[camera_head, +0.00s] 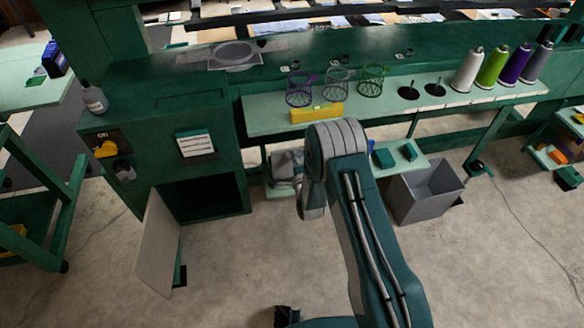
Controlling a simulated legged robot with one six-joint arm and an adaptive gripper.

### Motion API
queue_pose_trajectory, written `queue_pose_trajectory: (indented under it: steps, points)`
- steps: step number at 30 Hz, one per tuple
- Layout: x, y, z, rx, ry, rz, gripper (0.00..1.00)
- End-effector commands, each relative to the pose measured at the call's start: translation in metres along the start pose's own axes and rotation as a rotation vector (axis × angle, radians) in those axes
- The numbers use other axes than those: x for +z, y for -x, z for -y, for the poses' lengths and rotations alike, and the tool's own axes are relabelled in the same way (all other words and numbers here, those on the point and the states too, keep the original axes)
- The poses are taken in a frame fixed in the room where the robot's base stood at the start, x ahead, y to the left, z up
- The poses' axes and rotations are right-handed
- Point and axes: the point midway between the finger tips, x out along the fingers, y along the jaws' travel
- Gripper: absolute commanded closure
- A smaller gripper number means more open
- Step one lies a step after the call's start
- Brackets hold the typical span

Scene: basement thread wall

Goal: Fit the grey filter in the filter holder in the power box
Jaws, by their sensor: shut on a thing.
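The power box appears to be the green cabinet (217,120) at the left, with its pale door (157,248) swung open at the bottom. Its compartment (208,198) is dark inside, and I cannot make out a filter holder there. A grey mesh cup (337,84) stands on the shelf between a purple one (299,92) and a green one (372,82). I cannot tell whether it is the grey filter. My arm rises in front of the shelf and bends at its elbow. My gripper cannot be made out beyond the bend. Anything in it is hidden.
A yellow block (317,114) lies on the pale green shelf (268,126), with thread cones (493,68) at its right. A grey bin (426,193) stands on the floor below. A green cart (38,224) is at far left. The concrete floor (228,270) in front is mostly clear.

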Motion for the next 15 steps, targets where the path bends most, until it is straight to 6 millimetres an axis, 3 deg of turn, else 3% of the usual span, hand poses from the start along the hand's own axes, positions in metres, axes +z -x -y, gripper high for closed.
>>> queue_pose_trajectory:
  steps: [15]
  points:
    - [0.0, 0.0, 0.021, -0.001, 0.0, 0.0, 1.0]
